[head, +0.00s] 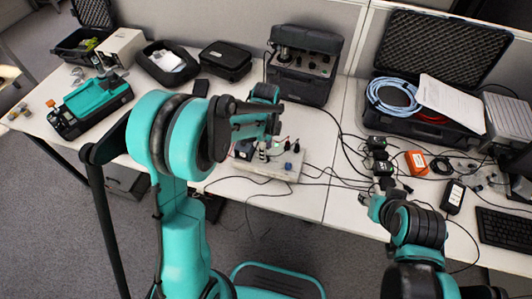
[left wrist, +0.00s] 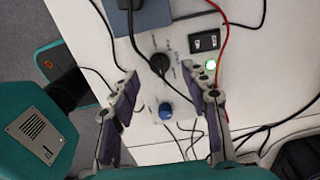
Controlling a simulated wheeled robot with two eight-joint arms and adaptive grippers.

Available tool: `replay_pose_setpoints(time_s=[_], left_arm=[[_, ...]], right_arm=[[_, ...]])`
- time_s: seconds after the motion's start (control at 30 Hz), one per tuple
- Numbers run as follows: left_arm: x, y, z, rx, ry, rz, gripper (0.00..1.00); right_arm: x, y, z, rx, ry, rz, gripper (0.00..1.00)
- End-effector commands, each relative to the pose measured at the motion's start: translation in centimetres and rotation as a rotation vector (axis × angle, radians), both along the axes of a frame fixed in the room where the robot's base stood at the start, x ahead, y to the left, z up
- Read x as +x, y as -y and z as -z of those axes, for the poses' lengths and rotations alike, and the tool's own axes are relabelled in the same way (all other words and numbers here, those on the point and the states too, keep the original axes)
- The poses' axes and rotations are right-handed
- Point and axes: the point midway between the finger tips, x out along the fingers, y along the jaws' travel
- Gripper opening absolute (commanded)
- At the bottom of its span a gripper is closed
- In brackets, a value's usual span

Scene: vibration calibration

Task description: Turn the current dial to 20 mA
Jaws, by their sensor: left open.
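A light control box (head: 280,172) lies near the front edge of the table. In the left wrist view its panel (left wrist: 148,48) carries a black knob (left wrist: 159,63), a blue knob (left wrist: 165,110), a black switch (left wrist: 204,41) and a lit green lamp (left wrist: 210,65). The dial labels are too small to read. My left gripper (left wrist: 161,73) is open above the panel, its fingers on either side of the black knob; contact cannot be told. In the head view my left gripper (head: 266,145) partly hides the box. My right gripper (head: 374,207) is at the table's front edge, its jaws unclear.
Cables run over the table around the box. A dark instrument case (head: 303,65) stands behind it. An orange device (head: 416,162) and black adapters lie to the right, before an open case with blue hose (head: 392,97). A teal machine (head: 95,100) stands at far left.

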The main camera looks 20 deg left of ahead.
Motion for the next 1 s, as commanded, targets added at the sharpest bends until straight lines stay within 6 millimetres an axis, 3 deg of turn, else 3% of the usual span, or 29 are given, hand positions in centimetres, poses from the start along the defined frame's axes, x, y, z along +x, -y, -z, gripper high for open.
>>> replay_pose_setpoints(time_s=[0.2,0.4,0.6,1.0], left_arm=[[0.0,0.0,-5.0,0.0,0.0,0.0,0.46],[0.0,0.0,-8.0,0.0,0.0,0.0,0.46],[0.0,0.0,-9.0,0.0,0.0,0.0,0.46],[0.0,0.0,-9.0,0.0,0.0,0.0,0.46]], right_arm=[[0.0,0.0,0.0,0.0,0.0,0.0,0.4],[0.0,0.0,0.0,0.0,0.0,0.0,0.4],[0.0,0.0,0.0,0.0,0.0,0.0,0.4],[0.0,0.0,0.0,0.0,0.0,0.0,0.4]])
